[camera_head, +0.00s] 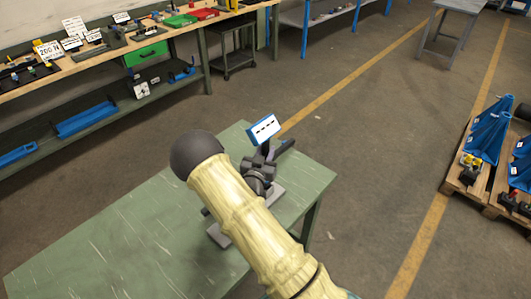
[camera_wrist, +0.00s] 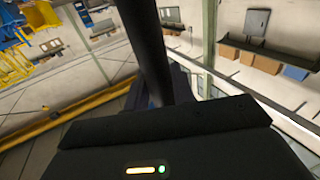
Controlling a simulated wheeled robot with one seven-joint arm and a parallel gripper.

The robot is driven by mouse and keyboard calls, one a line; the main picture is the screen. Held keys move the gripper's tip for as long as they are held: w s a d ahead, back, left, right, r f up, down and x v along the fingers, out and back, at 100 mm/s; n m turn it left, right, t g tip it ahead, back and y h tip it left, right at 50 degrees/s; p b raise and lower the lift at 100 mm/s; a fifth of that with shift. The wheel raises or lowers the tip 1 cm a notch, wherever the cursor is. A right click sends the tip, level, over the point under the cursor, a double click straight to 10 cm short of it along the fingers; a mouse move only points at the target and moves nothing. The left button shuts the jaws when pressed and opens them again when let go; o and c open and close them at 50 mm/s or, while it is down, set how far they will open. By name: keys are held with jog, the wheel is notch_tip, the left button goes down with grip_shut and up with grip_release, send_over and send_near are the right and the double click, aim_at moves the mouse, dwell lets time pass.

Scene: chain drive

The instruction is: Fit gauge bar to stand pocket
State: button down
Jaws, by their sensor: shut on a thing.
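My gripper (camera_head: 262,168) is over the green table, close to the dark gauge stand, whose grey base (camera_head: 220,236) shows beside my arm. My arm hides much of the stand, and I cannot make out its pocket. A long dark bar (camera_wrist: 147,50), which looks like the gauge bar, rises from my gripper in the wrist view. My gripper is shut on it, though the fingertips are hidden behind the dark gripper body. I cannot tell whether the bar touches the stand. A blue-framed display (camera_head: 263,128) with dashes stands just behind my gripper.
The green table (camera_head: 110,245) is bare at the left and front. A long workbench (camera_head: 95,62) with tools and signs runs along the back left. Pallets (camera_head: 465,185) with blue brackets stand on the floor at the right. Open floor lies between them.

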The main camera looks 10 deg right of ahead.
jog(key=shift+f+b, duration=2.8)
jog(key=shift+b, duration=0.15)
dwell(1.1)
jog(key=c, duration=1.1)
grip_release()
jog(key=shift+f, duration=0.3)
jog(key=b+v, duration=0.4)
jog(key=v, duration=1.3)
jog(key=shift+s+r, duration=0.15)
jog(key=shift+s, duration=0.1)
jog(key=shift+w, duration=0.1)
